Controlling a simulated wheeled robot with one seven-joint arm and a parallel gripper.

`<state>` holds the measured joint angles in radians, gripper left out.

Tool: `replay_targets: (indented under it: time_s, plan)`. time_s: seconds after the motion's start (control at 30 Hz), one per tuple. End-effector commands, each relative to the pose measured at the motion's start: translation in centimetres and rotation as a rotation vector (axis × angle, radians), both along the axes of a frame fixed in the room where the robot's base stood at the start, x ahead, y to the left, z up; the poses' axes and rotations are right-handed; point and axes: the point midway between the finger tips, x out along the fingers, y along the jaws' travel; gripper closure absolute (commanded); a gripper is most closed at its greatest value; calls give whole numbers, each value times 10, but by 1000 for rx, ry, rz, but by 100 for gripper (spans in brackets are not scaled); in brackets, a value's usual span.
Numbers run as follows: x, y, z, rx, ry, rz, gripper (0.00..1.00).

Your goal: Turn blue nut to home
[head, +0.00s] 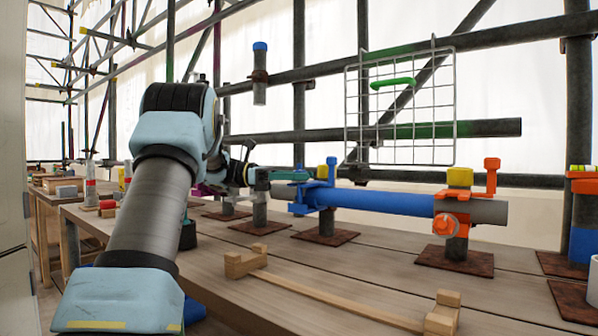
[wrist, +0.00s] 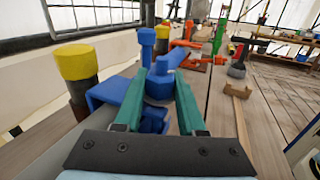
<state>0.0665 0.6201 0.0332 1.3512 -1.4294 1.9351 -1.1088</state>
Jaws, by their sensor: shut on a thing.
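In the wrist view the blue nut (wrist: 159,86) sits between the two teal fingers of my gripper (wrist: 161,80), which is shut on it. A blue lever-like piece extends from the nut, and an upright blue piece (wrist: 147,45) stands just beyond. The blue coupler (wrist: 108,92) lies around and below the nut, partly hidden by my fingers. In the head view my gripper (head: 296,175) reaches in from the left to the blue coupler (head: 322,190), on the left end of the blue pipe (head: 385,201). The nut is hard to make out there. No home mark is readable.
An orange coupler (head: 450,224) holds the pipe's right part by a yellow-capped post. Another yellow-capped post (wrist: 80,72) stands left of my gripper in the wrist view. A wooden bar with end blocks (head: 335,297) lies in front. A wire grid (head: 402,105) hangs behind.

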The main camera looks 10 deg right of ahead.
Motion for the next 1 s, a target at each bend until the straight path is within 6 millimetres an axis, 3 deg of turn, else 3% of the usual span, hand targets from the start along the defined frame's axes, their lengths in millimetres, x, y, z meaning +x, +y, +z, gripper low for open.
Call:
replay_targets:
  time_s: [0.3,0.33,0.57,0.87,1.0]
  plan:
    - [-1,-2,-2,1,1,-6,100]
    - [-1,-2,-2,1,1,-6,59]
    - [-1,-2,-1,1,1,-3,33]
    - [0,-1,1,0,0,-2,31]
    - [0,0,16,-1,-3,-1,31]
